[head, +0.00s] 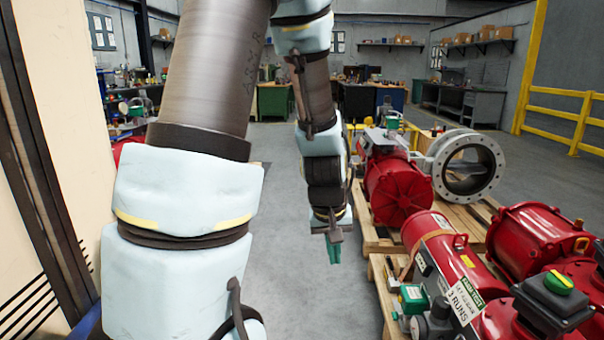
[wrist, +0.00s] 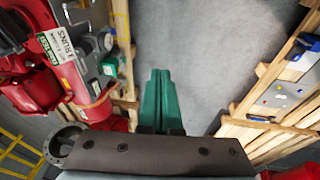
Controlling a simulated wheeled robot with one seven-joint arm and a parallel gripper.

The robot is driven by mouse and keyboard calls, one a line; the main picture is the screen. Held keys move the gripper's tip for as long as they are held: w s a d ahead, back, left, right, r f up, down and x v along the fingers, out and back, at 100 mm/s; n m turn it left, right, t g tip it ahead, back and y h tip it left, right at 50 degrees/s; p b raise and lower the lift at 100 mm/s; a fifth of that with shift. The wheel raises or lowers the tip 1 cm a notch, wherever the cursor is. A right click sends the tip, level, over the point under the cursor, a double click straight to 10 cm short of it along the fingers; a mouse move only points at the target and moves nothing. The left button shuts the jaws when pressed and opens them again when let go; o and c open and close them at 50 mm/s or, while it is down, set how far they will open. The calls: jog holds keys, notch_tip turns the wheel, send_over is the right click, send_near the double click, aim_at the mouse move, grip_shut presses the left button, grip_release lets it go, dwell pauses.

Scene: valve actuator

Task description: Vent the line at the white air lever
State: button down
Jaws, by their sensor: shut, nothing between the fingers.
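My gripper (head: 333,252) hangs over the bare floor, left of the pallets, with its green fingers pointing down. In the wrist view its fingers (wrist: 158,98) lie together, shut and empty, touching nothing. A red actuator (head: 440,252) with a green and white "RUNS" label lies on the near pallet, to the right of my gripper. It also shows at upper left in the wrist view (wrist: 75,62). A small green-topped fitting (head: 412,299) sits by its near end, along with small grey fittings. I cannot make out a white air lever for certain in either view.
More red actuators (head: 540,236) and a flanged grey valve (head: 467,166) stand on wooden pallets at right. In the wrist view another pallet (wrist: 250,131) carries a grey plate with a blue-handled part. The floor (head: 300,285) between is clear. A beige panel (head: 60,60) stands at left.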

jog(key=s+a+r+p, duration=0.1)
jog(key=s+a+r, duration=0.1)
jog(key=a, duration=0.5)
jog(key=s+a+r+y, duration=0.1)
jog(key=s+a+r, duration=0.1)
jog(key=a+r, duration=0.3)
jog(key=shift+s+a+r+m+g+p, duration=0.2)
jog(key=shift+s+a+m+g+p, duration=0.15)
jog(key=shift+a, duration=0.55)
jog(key=c, duration=1.6)
grip_release()
